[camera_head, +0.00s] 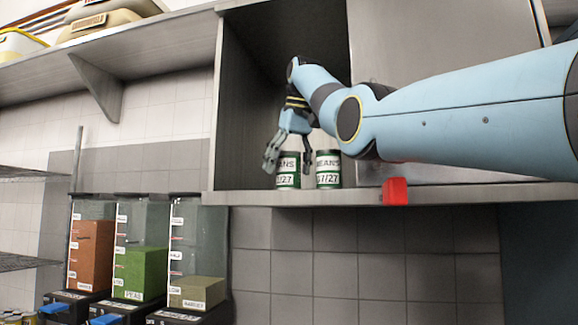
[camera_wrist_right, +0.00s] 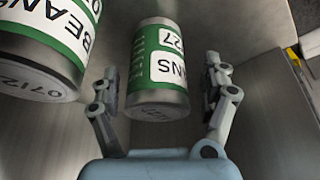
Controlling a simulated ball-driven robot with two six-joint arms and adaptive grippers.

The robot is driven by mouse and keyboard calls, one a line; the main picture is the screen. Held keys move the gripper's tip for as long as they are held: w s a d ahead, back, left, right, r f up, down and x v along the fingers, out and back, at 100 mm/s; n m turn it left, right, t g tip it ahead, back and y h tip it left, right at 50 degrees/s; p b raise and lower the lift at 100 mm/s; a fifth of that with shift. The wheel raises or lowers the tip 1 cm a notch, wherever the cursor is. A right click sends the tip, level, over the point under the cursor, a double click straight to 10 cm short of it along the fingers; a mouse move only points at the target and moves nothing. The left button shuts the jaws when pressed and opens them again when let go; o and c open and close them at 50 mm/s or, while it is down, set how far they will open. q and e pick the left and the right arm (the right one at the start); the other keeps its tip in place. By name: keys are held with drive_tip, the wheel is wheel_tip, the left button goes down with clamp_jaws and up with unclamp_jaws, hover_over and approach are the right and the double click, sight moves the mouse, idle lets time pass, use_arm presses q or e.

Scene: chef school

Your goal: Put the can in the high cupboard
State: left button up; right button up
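Two green-and-white bean cans stand side by side in the high metal cupboard (camera_head: 222,180), near its front edge. The left can (camera_head: 288,172) is between the fingers of my right gripper (camera_head: 289,158). In the right wrist view this can (camera_wrist_right: 160,70) sits between the two fingers, with a small gap on each side. My right gripper (camera_wrist_right: 162,90) is open around it. The other can (camera_head: 328,170) is just to the right in the head view. It shows at the left of the right wrist view (camera_wrist_right: 48,48). My left gripper is not in view.
A metal door (camera_head: 440,40) covers the cupboard's right part behind my right arm. A red block (camera_head: 395,190) is at the cupboard's lower front edge. Clear dispensers (camera_head: 140,245) stand below left. A shelf (camera_head: 150,45) with boxes is at upper left.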

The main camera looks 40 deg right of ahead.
drive_tip(key=shift+d, duration=0.15)
drive_tip(key=shift+r, duration=0.5)
drive_tip(key=v, duration=1.1)
drive_tip(key=shift+s, duration=0.1)
